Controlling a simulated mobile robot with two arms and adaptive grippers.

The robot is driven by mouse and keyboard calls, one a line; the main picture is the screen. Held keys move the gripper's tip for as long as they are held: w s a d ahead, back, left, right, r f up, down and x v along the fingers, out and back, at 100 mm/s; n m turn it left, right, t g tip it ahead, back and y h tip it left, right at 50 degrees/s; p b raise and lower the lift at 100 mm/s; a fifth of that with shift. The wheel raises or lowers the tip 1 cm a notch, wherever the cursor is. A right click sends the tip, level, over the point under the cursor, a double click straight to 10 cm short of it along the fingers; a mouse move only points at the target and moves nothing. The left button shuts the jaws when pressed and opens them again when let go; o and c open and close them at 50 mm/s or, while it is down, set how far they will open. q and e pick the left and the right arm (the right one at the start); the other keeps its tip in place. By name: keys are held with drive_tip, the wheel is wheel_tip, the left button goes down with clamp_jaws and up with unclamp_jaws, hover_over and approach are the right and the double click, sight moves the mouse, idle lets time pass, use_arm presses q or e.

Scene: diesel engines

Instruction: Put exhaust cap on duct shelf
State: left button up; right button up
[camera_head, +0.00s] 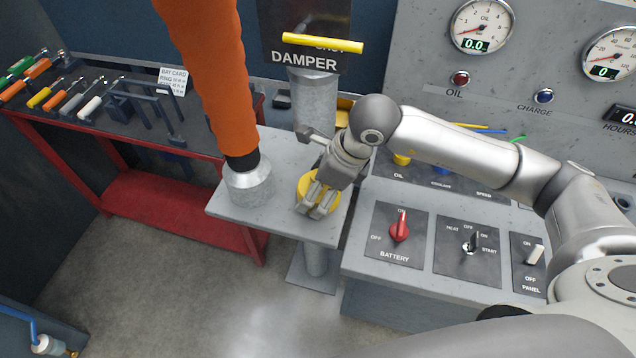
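The exhaust cap, seen as a round yellow piece (304,183), is on or just above the grey duct shelf (232,212). My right gripper (317,207) comes in from the right and points down over the cap, with its fingers at the cap's near side. The fingers and wrist hide much of the cap. I cannot tell whether they are closed on it or whether it touches the shelf. My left gripper is not in view.
An orange duct (212,70) with a metal end (249,185) stands on the shelf's left part. A damper post (314,98) rises behind. The control panel (375,270) with switches is close on the right. A red tool bench (150,205) stands left.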

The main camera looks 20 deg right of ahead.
drive_tip(key=shift+f, duration=0.15)
drive_tip(key=o, duration=0.6)
drive_tip(key=shift+w+f, duration=0.1)
drive_tip(key=shift+c, duration=0.2)
drive_tip(key=o, duration=0.4)
drive_tip(key=shift+o, duration=0.2)
drive_tip(key=shift+r, duration=0.2)
drive_tip(key=shift+r, duration=0.2)
drive_tip(key=b+v, duration=0.3)
drive_tip(key=v, duration=0.7)
drive_tip(key=shift+d+r+b, duration=0.1)
drive_tip(key=shift+r+b, duration=0.2)
drive_tip(key=shift+r, duration=0.05)
drive_tip(key=shift+s+d+r, duration=0.15)
drive_tip(key=shift+s+r, duration=0.1)
drive_tip(key=shift+r, duration=0.2)
